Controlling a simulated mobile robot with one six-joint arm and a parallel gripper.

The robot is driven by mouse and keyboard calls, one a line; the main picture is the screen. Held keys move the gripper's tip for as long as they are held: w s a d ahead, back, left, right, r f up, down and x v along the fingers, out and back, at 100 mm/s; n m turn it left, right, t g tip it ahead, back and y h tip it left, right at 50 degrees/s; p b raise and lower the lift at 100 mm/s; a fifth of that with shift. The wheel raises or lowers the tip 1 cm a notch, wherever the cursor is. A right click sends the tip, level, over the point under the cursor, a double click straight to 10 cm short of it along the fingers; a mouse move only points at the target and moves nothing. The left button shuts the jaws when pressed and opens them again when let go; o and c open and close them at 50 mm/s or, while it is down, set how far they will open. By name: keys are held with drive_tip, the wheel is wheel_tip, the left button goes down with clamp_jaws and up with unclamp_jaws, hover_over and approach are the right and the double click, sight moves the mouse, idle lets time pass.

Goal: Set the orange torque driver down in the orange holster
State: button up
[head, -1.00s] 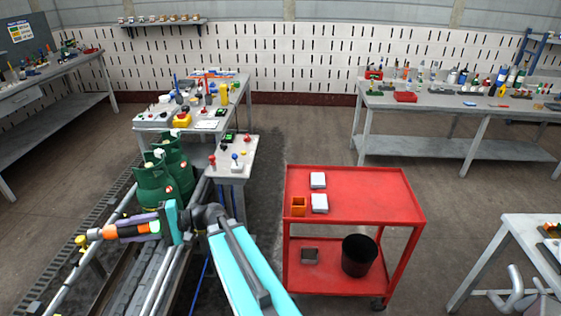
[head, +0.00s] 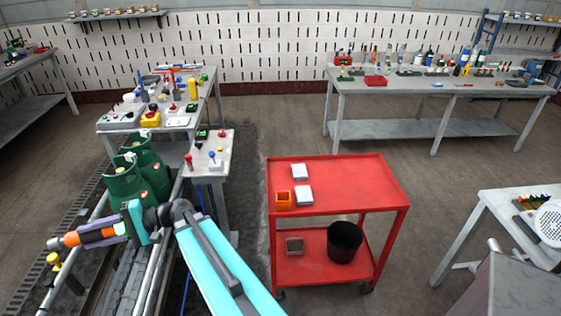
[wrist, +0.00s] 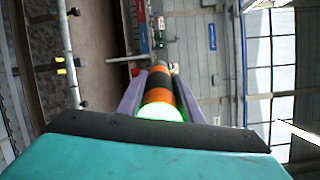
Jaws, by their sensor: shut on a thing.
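The orange torque driver (head: 88,236), orange with black bands, lies roughly level in my gripper (head: 113,232) at the left of the head view, above the conveyor. In the wrist view the driver (wrist: 159,92) sits between the two purple fingers of my gripper (wrist: 150,95), which are shut on it. A bright green-white glow shows at its near end. The orange holster (head: 283,199) is a small open box on the top shelf of the red cart, well to the right of my gripper and apart from it.
Green gas cylinders (head: 128,183) stand on the conveyor just behind my gripper. A small control table (head: 210,165) stands between conveyor and cart. The cart top's right half is clear.

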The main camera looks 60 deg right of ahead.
drive_tip(key=shift+d+r+h, duration=0.15)
drive_tip(key=shift+d+h, duration=0.05)
drive_tip(key=shift+h, duration=0.1)
drive_tip(key=shift+g+h, duration=0.3)
drive_tip(key=shift+g, duration=0.3)
wheel_tip(320, 180, down, 7)
drive_tip(key=s+n+g+h, duration=0.1)
drive_tip(key=s+n+g, duration=0.1)
drive_tip(key=g, duration=0.2)
drive_tip(key=s+d+f+n+g+h, duration=0.1)
drive_tip(key=d+f+n+g+h, duration=0.2)
drive_tip(key=d+f, duration=0.5)
drive_tip(key=s+d+r+g+h+p, duration=0.1)
drive_tip(key=s+d, duration=0.2)
drive_tip(key=d, duration=0.9)
drive_tip(key=s+d+r+h+p, duration=0.1)
drive_tip(key=s+d+r+h, duration=0.1)
drive_tip(key=d, duration=0.9)
drive_tip(key=s+d+r+m+h, duration=0.1)
drive_tip(key=s+d+r, duration=0.3)
drive_tip(key=d, duration=0.5)
drive_tip(key=s+d+r+m+h+p, duration=0.1)
drive_tip(key=s+d+r+h, duration=0.2)
drive_tip(key=s+d, duration=0.5)
drive_tip(key=s+d+r+g+h+p, duration=0.1)
drive_tip(key=s+d+r, duration=0.3)
drive_tip(key=d, duration=0.6)
drive_tip(key=shift+s+d+r+m+h, duration=0.3)
drive_tip(key=shift+s+m+h, duration=0.1)
drive_tip(key=shift+s+h, duration=0.5)
